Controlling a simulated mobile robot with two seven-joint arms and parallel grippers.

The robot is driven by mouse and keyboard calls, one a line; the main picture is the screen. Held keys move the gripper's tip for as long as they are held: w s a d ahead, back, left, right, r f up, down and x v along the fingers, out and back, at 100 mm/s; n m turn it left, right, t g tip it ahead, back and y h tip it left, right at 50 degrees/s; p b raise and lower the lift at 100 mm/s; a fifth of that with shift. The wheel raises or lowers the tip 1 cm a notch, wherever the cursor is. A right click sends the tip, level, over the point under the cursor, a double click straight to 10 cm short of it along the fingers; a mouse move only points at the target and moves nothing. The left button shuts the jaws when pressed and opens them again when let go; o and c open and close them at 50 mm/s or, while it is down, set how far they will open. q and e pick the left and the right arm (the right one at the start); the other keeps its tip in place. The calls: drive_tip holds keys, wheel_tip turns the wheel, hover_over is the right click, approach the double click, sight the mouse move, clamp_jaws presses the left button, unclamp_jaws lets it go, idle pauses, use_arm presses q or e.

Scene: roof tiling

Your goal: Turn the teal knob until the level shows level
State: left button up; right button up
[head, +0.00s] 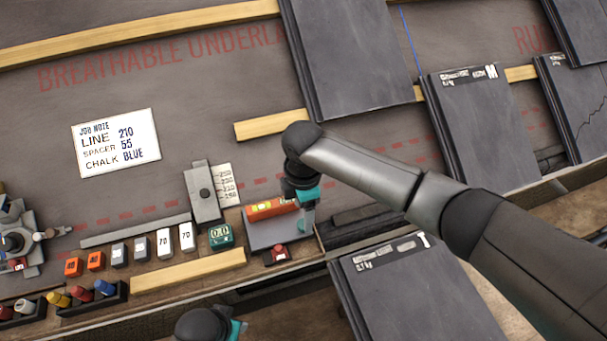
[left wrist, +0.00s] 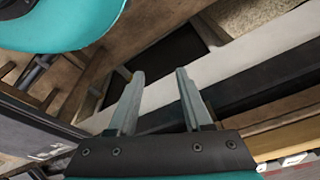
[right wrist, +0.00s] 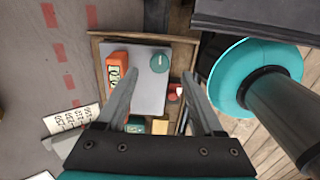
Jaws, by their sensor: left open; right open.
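The level (head: 270,209) is an orange block with a yellow-green vial on a grey plate (head: 268,236); the bubble is too small to read. In the right wrist view the level (right wrist: 117,74) lies at the left side of the plate. The teal knob (right wrist: 159,63) is round and sits at the plate's far right corner. My right gripper (right wrist: 159,82) is open and empty above the plate, the knob showing between its fingertips. In the head view the right gripper (head: 307,222) covers the knob's place. My left gripper (left wrist: 153,75) is open and empty, away from the plate.
A red part (head: 278,252) stands at the plate's front edge, and a teal box (head: 221,236) is left of it. A wooden strip (head: 188,271) lies in front. Slate tiles (head: 345,60) are behind. A job note (head: 117,142) lies on the underlay.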

wheel_tip(320, 180, up, 4)
drive_tip(key=shift+f+p, duration=0.2)
drive_tip(key=shift+p, duration=0.55)
use_arm(q)
drive_tip(key=s+a+f+p, duration=0.3)
drive_tip(key=s+a+f, duration=0.2)
drive_tip(key=s+f, duration=0.1)
drive_tip(key=shift+f+y, duration=0.3)
drive_tip(key=shift+f, duration=0.6)
use_arm(e)
wheel_tip(320, 180, up, 7)
drive_tip(key=shift+r, duration=0.1)
